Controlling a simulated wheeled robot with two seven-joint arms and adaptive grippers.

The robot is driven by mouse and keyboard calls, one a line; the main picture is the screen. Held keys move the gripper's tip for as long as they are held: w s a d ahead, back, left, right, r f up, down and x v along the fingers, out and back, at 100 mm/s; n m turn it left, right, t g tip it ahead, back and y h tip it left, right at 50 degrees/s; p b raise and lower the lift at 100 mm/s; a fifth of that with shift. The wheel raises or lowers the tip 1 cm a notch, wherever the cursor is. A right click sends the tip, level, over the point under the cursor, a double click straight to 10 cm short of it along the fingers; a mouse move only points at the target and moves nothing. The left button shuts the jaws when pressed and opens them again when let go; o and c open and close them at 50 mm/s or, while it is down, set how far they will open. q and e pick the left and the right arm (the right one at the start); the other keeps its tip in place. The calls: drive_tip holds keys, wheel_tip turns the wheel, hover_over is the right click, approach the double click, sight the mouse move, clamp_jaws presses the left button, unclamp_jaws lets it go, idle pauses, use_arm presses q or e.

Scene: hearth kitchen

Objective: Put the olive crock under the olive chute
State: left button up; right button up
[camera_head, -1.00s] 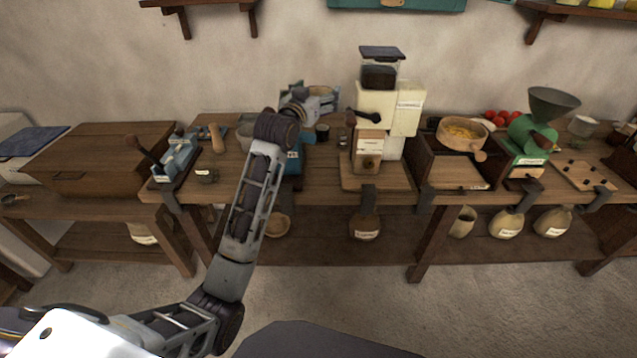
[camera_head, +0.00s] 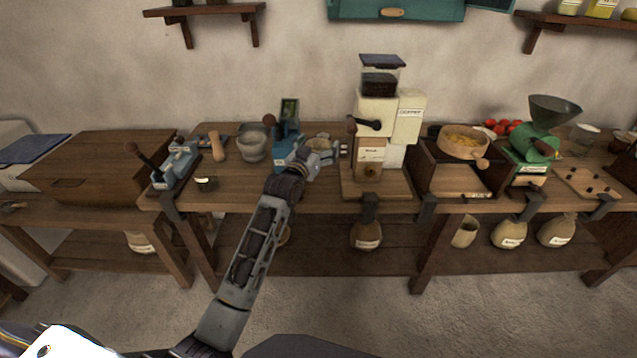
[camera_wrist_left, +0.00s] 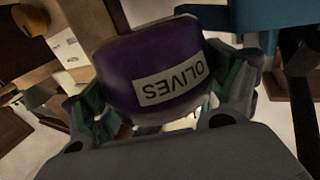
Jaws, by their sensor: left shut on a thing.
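The olive crock (camera_wrist_left: 165,65) is dark purple with a white label reading OLIVES, which appears upside down in the left wrist view. My left gripper (camera_head: 318,157) is shut on it, with a finger on either side. A blue machine (camera_head: 282,150) stands just left of and behind the gripper, and blue also shows in the left wrist view (camera_wrist_left: 262,18). I cannot make out a chute marked for olives. My right gripper is not in view.
A cream and wooden grinder (camera_head: 372,150) stands close right of the gripper. A grey mortar (camera_head: 253,148) and a blue lever press (camera_head: 174,166) are to the left. Bare bench top (camera_head: 238,184) lies front left of the gripper. A green mill (camera_head: 533,143) stands far right.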

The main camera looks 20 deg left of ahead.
use_arm(q)
wheel_tip(320, 180, down, 9)
drive_tip(key=shift+f+b, duration=0.1)
drive_tip(key=shift+b, duration=0.5)
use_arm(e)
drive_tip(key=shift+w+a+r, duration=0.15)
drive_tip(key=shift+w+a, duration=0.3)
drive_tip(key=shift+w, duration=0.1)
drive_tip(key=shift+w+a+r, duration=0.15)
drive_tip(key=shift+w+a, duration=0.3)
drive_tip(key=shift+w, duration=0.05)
use_arm(q)
drive_tip(key=shift+f, duration=0.15)
